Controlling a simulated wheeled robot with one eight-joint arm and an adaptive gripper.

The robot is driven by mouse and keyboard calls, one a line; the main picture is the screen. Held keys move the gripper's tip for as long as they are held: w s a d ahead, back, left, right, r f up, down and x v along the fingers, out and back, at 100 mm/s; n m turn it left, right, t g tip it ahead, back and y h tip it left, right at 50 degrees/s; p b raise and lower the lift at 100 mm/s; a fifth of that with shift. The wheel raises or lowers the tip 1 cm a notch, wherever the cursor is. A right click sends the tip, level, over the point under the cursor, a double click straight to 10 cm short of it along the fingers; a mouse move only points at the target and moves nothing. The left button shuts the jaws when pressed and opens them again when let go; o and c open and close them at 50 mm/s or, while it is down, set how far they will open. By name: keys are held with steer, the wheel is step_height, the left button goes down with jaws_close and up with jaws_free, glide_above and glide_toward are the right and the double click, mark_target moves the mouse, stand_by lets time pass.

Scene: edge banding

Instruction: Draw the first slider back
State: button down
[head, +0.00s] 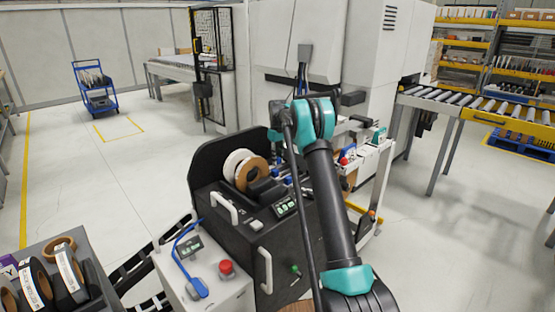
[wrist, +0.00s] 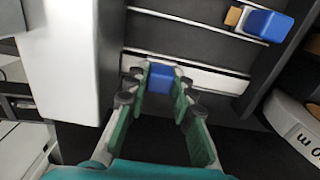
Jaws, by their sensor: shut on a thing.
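In the wrist view my gripper (wrist: 161,90) has its two green-padded fingers on either side of a blue slider block (wrist: 160,76), closed on it. This slider sits on a pale horizontal rail (wrist: 215,80) of a dark panel. A second blue slider (wrist: 267,25) with an orange-brown end sits on another rail at the upper right, apart from my gripper. In the head view my arm reaches over the black edge-banding unit (head: 245,235); the gripper's fingertips are mostly hidden there behind the arm.
A white and a brown tape roll (head: 250,173) stand on the unit. A tape roll edge (wrist: 298,125) lies close on the right in the wrist view, and a white upright panel (wrist: 68,60) stands close on the left. A control box with a red button (head: 226,267) is in front.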

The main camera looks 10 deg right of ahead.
steer(key=s+a, duration=0.1)
steer(key=a, duration=0.1)
steer(key=s+a, duration=0.1)
steer(key=shift+s+a, duration=0.4)
steer(key=c, duration=1.3)
jaws_free()
step_height(320, 180, up, 12)
